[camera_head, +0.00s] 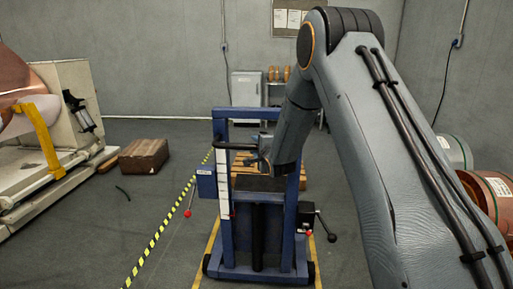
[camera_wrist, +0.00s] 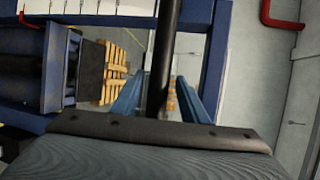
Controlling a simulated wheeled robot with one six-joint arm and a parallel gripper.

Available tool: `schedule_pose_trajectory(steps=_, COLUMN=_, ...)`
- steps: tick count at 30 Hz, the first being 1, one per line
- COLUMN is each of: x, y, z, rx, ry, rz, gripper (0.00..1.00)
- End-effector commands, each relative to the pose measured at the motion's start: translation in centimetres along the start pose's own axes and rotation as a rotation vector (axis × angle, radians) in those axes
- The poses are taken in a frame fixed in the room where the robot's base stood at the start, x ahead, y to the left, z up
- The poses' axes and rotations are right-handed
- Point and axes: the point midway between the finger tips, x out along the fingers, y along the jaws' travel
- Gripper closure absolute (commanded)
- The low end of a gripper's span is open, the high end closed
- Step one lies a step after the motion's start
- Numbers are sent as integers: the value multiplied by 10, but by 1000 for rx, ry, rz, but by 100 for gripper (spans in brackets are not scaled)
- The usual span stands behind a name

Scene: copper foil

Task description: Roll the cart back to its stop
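The cart is a blue upright frame (camera_head: 227,235) on small dark wheels, standing between yellow floor lines. Its black handle bar (camera_head: 234,146) crosses near the top. My gripper (camera_head: 258,155) is at the right part of that handle; the arm hides part of the contact. In the wrist view the handle (camera_wrist: 163,60) runs between the two blue fingers of my gripper (camera_wrist: 161,98). Gaps show on both sides of the bar, so the fingers look open around it. I cannot make out the stop.
A yellow-black striped line (camera_head: 160,228) runs along the floor left of the cart. A brown box (camera_head: 144,156) and a large machine (camera_head: 70,110) stand left. A wooden pallet (camera_head: 292,172) lies behind the cart. Copper rolls (camera_head: 490,190) stand right.

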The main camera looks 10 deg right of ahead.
Motion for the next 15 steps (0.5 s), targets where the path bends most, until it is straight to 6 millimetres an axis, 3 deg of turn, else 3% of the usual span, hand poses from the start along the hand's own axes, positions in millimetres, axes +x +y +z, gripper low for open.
schedule_pose_trajectory(steps=5, x=-6, y=0, z=0, rx=0, ry=0, rz=-1, gripper=60)
schedule_pose_trajectory(steps=15, x=-56, y=0, z=-1, rx=0, ry=2, rz=0, gripper=60)
